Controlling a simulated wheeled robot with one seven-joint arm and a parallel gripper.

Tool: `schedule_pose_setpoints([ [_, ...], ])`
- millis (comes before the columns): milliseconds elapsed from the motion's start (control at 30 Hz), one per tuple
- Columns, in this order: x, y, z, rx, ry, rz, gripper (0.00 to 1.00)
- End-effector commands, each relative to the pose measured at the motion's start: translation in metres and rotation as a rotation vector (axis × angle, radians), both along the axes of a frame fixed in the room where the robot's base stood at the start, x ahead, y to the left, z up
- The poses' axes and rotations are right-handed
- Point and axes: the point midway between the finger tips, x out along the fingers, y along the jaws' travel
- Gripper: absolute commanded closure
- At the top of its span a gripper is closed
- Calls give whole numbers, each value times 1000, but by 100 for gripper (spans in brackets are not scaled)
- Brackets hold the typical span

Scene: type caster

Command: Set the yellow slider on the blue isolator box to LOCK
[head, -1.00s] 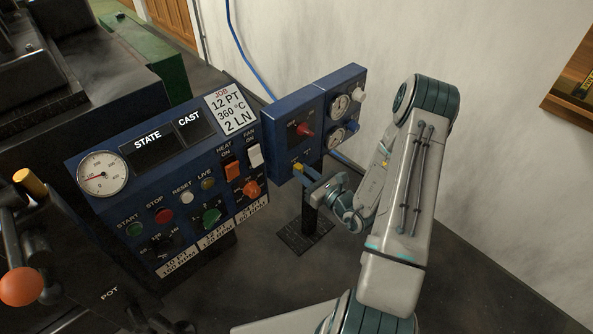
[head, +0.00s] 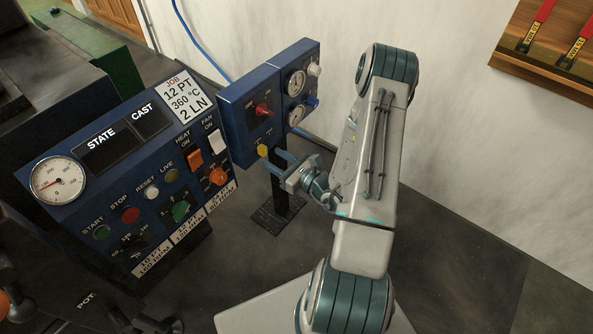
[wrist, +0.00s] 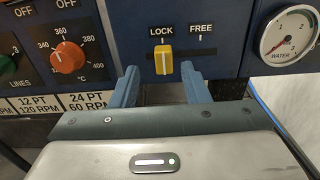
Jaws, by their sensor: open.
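The blue isolator box (head: 249,108) stands on a post to the right of the larger control panel. In the wrist view its yellow slider (wrist: 164,61) sits under the LOCK label, at the left end of its short slot; FREE is to the right. The slider also shows low on the box in the head view (head: 262,150). My gripper (wrist: 161,84) is open, with a blue finger low on each side of the slider and visible gaps to it. In the head view my gripper (head: 275,161) points at the box's lower front. Fingertip depth relative to the slider is hard to tell.
A red knob (head: 263,110) sits above the slider. The wall is behind the box.

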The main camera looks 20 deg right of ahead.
Motion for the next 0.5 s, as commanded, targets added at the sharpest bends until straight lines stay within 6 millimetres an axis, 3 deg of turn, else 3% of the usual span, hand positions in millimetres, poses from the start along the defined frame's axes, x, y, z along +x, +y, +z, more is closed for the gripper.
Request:
schedule_pose_setpoints([
  [300,-66,-33,0,2,4,-1,58],
  [500,-89,-45,0,1,3,1,58],
])
